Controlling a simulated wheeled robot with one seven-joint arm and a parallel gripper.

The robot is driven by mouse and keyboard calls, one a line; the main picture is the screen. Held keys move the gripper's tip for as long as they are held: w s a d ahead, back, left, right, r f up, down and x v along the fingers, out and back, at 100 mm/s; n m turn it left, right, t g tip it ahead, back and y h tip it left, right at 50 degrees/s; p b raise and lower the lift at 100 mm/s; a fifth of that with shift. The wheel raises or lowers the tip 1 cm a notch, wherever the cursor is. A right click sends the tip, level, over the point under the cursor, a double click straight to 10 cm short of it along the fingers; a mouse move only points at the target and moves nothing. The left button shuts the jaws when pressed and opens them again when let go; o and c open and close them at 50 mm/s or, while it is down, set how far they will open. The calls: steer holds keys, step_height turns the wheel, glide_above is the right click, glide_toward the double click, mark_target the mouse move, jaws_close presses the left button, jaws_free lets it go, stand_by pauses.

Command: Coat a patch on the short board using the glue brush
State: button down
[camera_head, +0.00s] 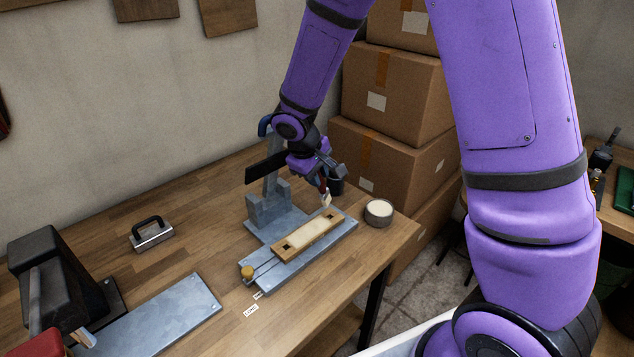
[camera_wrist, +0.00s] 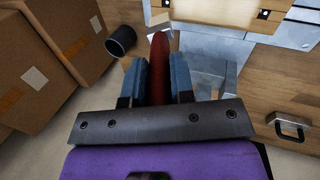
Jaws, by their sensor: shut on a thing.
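My gripper (camera_head: 320,173) is shut on the glue brush (camera_head: 326,199), over the far right end of the metal jig. In the wrist view the brush's red handle (camera_wrist: 159,72) is between the blue fingers (camera_wrist: 160,80), with its pale head (camera_wrist: 160,22) pointing away. The short board (camera_head: 307,233) lies in the jig, a light wooden strip with a paler patch along its middle and a dark hole near its left end. In the wrist view the board (camera_wrist: 240,10) shows only in part. The brush tip is close to the board's right end; I cannot tell whether it touches.
A handled metal block (camera_head: 151,235) sits at the left. A dark press-like tool (camera_head: 55,285) is at the front left. Boxes (camera_head: 392,90) are stacked beyond the table.

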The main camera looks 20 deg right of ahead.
steer(key=shift+r, duration=1.3)
steer(key=shift+s, duration=0.1)
